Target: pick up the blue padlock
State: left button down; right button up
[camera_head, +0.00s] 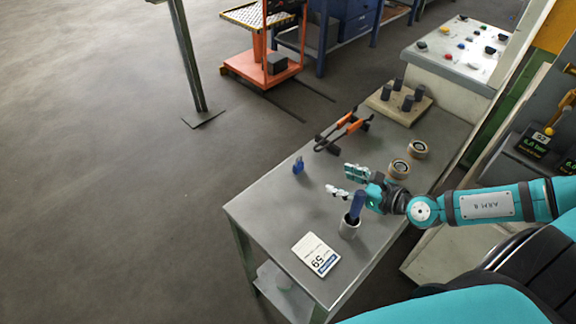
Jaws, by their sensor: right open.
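The blue padlock (299,166) stands on the grey table (265,208), close to its far left edge. My right gripper (341,182) is over the table, to the right of the padlock and apart from it. Its fingers are open, point left towards the padlock, and have nothing between them. My left gripper is not in view.
A white card (316,254) lies near the front. Table between padlock and gripper is clear.

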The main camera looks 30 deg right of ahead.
jog(key=p, duration=0.2)
send_near(301, 165)
jog(key=x, duration=0.4)
jog(key=shift+w+a+f+p, duration=0.1)
jog(key=shift+p, duration=0.25)
jog(key=shift+w+a+f, duration=0.15)
jog(key=shift+w+f, duration=0.05)
jog(key=shift+w, duration=0.2)
jog(key=x, duration=0.5)
jog(key=shift+s, duration=0.15)
jog(key=shift+c, duration=0.7)
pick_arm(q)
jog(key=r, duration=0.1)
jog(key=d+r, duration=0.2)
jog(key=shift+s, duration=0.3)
pick_arm(e)
jog(key=c, duration=1.1)
